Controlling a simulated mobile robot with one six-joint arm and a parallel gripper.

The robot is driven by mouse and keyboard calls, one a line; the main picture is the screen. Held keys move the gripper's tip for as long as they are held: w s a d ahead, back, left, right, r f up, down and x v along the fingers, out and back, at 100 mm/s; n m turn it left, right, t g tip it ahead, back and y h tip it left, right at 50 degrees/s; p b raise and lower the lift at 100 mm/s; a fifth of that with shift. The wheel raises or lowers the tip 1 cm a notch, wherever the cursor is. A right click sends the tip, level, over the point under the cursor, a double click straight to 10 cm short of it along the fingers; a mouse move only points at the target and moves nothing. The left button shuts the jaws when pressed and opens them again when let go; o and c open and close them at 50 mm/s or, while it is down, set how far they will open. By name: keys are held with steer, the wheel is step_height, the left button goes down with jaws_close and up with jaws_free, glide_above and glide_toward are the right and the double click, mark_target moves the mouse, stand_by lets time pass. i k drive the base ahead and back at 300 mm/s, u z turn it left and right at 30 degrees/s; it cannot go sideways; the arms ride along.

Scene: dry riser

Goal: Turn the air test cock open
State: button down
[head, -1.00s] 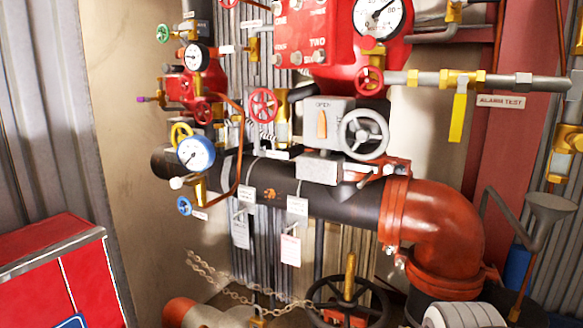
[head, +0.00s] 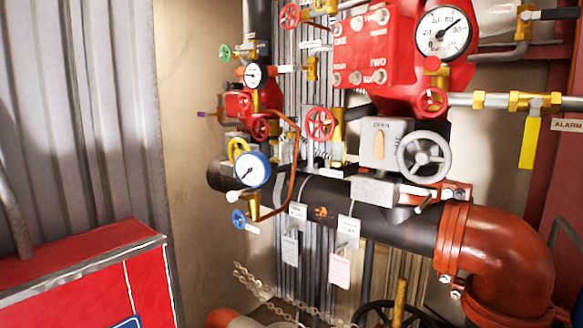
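My gripper is not in view. I cannot tell which fitting is the air test cock, because most tags are too small to read. Small valves in the head view include a blue handwheel (head: 239,219) with a white tag below a blue-rimmed gauge (head: 252,170), a yellow handwheel (head: 239,149), a green handwheel (head: 225,51) and a purple-tipped lever (head: 202,114). A yellow lever (head: 530,143) hangs down from a brass valve at the right, beside a partly cut-off tag (head: 567,126) starting "ALARM".
A red cabinet (head: 75,285) stands at the lower left. A black pipe (head: 390,219) runs to a large orange elbow (head: 508,255). A grey handwheel (head: 424,157) juts out in the middle. A chain (head: 262,287) hangs low. Bare wall (head: 185,140) lies left of the valves.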

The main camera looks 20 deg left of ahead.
mark_target(236, 220)
steer(key=z, duration=1.4)
steer(key=i, duration=0.35)
steer(key=u, duration=1.95)
